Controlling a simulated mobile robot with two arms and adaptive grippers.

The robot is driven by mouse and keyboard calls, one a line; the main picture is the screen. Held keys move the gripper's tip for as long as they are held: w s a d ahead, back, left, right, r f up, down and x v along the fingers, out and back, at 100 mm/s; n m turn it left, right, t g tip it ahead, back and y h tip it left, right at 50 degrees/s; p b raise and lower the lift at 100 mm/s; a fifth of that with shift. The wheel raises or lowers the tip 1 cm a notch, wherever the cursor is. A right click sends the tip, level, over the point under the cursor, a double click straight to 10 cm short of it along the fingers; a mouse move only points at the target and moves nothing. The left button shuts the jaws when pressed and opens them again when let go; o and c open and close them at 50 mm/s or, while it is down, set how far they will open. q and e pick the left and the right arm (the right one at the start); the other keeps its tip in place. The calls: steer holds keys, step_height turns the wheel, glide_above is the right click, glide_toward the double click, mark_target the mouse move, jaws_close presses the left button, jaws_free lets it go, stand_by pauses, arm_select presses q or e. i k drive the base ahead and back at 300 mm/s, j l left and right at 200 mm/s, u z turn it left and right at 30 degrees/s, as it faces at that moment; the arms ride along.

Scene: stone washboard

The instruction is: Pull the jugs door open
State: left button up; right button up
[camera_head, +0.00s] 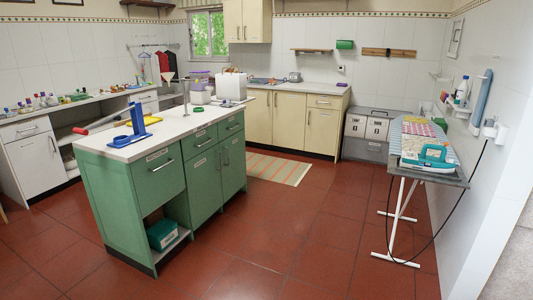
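A green island (118,205) with a white top stands left of centre. Its long side has two lower doors, a nearer green door (204,188) and a farther green door (234,168), with upright handles close together. Both look shut. Small pale labels are on the fronts, too small to read, so I cannot tell which door is the jugs door. Above the doors are two shut drawers (199,141). A wider front (160,175) with a bar handle is at the near end. Neither of my grippers is in view.
An open shelf with a teal box (163,233) is low in the island. Cream cabinets (273,118) line the back wall. An ironing board (432,172) with a cord stands at right. The red tiled floor (300,225) between is clear, with a striped rug (275,168).

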mark_target(232, 149)
steer(key=i, duration=1.9)
steer(key=i+l+u, duration=0.15)
steer(key=i, duration=0.3)
steer(key=i+l+u, duration=0.1)
steer(key=i, duration=0.4)
steer(key=i+l+u, duration=0.15)
steer(key=i, duration=0.3)
steer(key=i+l+u, duration=0.1)
steer(key=i+l, duration=0.2)
steer(key=i, duration=0.15)
